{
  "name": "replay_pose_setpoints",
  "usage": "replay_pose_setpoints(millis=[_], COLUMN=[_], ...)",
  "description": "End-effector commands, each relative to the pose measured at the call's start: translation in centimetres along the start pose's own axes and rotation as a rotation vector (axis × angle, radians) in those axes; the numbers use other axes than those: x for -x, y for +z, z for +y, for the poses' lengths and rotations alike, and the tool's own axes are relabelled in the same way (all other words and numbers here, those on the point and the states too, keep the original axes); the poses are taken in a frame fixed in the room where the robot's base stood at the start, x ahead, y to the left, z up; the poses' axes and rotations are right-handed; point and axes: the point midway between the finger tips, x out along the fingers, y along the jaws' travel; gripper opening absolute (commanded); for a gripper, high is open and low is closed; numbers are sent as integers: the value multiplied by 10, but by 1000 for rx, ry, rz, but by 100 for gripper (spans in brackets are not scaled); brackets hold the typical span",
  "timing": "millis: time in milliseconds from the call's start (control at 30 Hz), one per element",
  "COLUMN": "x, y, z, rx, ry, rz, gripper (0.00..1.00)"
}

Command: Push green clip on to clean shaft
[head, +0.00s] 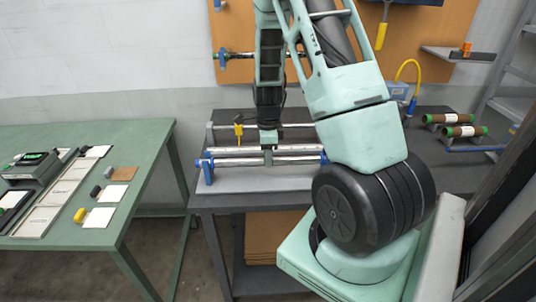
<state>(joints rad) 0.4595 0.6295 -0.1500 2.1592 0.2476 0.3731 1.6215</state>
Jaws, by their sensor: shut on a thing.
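My gripper (268,148) points straight down over the middle of the press bench. It is shut on a small green clip, which is hard to make out from the gripper at this size. The gripper's tip is at a bright, clean steel shaft (232,151), which lies level across the bench. I cannot tell whether the clip is around the shaft or only touching its top. A second bright shaft (240,162) lies just in front, with a blue end support (207,168) at the left.
A yellow clip (238,127) sits on a bar behind the shafts. Brown rolls (447,118) with green ends lie at the right of the grey bench (225,183). My arm hides the bench's middle right. A green table (140,145) stands at left, with floor between.

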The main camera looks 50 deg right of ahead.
Motion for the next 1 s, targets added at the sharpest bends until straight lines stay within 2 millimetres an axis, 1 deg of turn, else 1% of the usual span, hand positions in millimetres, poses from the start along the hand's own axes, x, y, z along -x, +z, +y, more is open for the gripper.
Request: replay_pose_setpoints(millis=[367, 400, 433, 467, 800, 867, 967, 1000], x=[-2, -2, -2, -2, 1, 6, 20, 27], y=[0, 0, 0, 0, 0, 0, 1, 1], z=[0, 0, 0, 0, 0, -1, -1, -1], rx=[0, -1, 0, -1, 0, 0, 1, 2], ry=[0, 0, 0, 0, -1, -2, -5, -6], rz=[0, 0, 0, 0, 0, -1, -1, -2], gripper=[16, 46, 54, 60, 60, 60, 60, 60])
